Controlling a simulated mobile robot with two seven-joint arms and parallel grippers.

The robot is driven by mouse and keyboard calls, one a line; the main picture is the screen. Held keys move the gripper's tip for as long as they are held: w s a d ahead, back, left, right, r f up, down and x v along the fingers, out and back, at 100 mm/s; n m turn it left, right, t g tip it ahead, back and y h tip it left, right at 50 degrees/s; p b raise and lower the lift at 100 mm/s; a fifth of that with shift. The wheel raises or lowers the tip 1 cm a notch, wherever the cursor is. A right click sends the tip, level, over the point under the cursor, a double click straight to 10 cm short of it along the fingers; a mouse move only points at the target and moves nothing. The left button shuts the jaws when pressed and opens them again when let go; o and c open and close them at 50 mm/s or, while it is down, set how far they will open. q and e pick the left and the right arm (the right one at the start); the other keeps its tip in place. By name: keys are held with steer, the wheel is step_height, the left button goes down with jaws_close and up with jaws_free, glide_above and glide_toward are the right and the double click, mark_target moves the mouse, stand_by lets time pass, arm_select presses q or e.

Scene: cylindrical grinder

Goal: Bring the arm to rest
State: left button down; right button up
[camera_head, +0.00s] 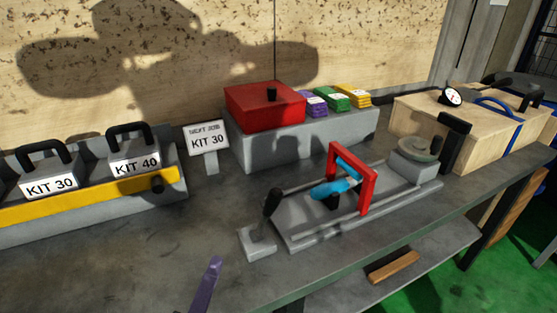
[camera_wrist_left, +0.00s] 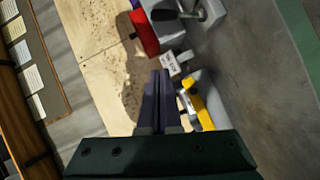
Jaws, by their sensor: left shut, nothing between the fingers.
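My left gripper (camera_head: 213,266) shows only as a slim purple tip at the bottom of the head view, over the front of the grey bench (camera_head: 120,270). The rest of the left arm is out of that view. In the left wrist view the left gripper (camera_wrist_left: 157,78) has its two long dark fingers side by side, shut with nothing between them. It is apart from the things on the bench. My right gripper is in neither view.
A grey rack with a yellow front (camera_head: 95,198) holds the KIT 30 (camera_head: 48,185) and KIT 40 (camera_head: 135,164) blocks. The grinder fixture with a red frame (camera_head: 367,192) stands at right, behind a black-handled lever (camera_head: 270,205). A red box (camera_head: 262,108) is behind. The front left bench is clear.

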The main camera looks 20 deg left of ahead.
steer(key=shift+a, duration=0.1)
arm_select(q)
steer(key=d+r+m+g+h, duration=0.2)
steer(key=d+m+g+h, duration=0.2)
steer(key=d+m+h, duration=0.65)
steer(key=s+a+r+m+g+y+p, duration=0.3)
steer(key=s+a+r+m+g+y, duration=0.3)
steer(key=s+a+m, duration=0.55)
step_height(320, 180, up, 33)
steer(key=s+d+n+g+p, duration=0.1)
steer(key=p, duration=3.1)
steer(key=shift+d+f+n+h, duration=0.15)
steer(key=shift+d+n+h, duration=0.25)
steer(key=shift+h, duration=0.05)
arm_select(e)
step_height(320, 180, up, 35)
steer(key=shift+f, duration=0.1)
